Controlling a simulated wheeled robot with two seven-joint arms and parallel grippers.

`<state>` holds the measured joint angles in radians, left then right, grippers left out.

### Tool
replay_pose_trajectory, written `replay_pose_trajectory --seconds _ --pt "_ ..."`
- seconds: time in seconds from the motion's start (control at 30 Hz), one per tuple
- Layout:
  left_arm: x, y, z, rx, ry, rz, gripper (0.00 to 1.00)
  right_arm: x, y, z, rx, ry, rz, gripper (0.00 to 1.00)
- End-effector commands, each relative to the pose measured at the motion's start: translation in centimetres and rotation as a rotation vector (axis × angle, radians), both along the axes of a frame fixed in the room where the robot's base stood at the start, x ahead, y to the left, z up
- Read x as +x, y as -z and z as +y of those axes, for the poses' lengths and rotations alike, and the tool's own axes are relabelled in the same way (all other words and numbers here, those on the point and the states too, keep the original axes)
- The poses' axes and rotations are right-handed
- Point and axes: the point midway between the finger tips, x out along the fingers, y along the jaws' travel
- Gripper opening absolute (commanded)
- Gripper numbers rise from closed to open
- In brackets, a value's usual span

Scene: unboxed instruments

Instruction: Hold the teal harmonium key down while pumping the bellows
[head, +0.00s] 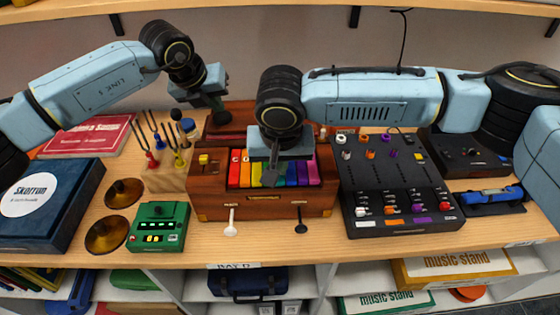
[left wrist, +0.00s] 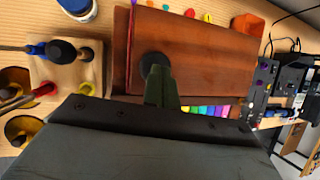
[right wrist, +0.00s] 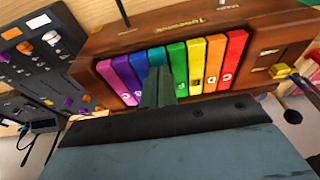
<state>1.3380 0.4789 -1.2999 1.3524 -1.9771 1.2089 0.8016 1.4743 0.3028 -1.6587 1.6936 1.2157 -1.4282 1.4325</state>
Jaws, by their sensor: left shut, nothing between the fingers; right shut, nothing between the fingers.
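The harmonium (head: 210,207) is a brown wooden box with rainbow keys at the middle of the shelf top. Its teal key (right wrist: 157,57) shows just past my right fingertips in the right wrist view, partly hidden by them. My right gripper (head: 271,178) is shut and empty, pointing down over the middle keys; I cannot tell whether it touches the key. The bellows board (left wrist: 205,55) is a reddish-brown panel at the harmonium's back. My left gripper (left wrist: 158,78) is shut and empty, its tips by a dark round knob (left wrist: 155,62) on the board; contact is unclear.
A black mixer (head: 375,175) stands close on the right. A green drum machine (head: 158,228) and brass cymbals (head: 107,235) lie front left. Tuning forks stand in a wooden block (head: 168,180) left of the harmonium. Two stop knobs (head: 230,232) project at its front.

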Motion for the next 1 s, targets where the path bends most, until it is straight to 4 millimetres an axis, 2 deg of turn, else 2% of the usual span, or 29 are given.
replay_pose_trajectory --seconds 0.67,1.0 --pt "0.0 0.1 0.0 0.0 0.0 0.0 0.0 0.2 1.2 0.0 0.0 0.001 0.001 0.0" --pt "0.0 2.3 0.0 0.001 0.0 0.002 0.0 0.2 1.2 0.0 0.0 0.0 0.001 0.0"
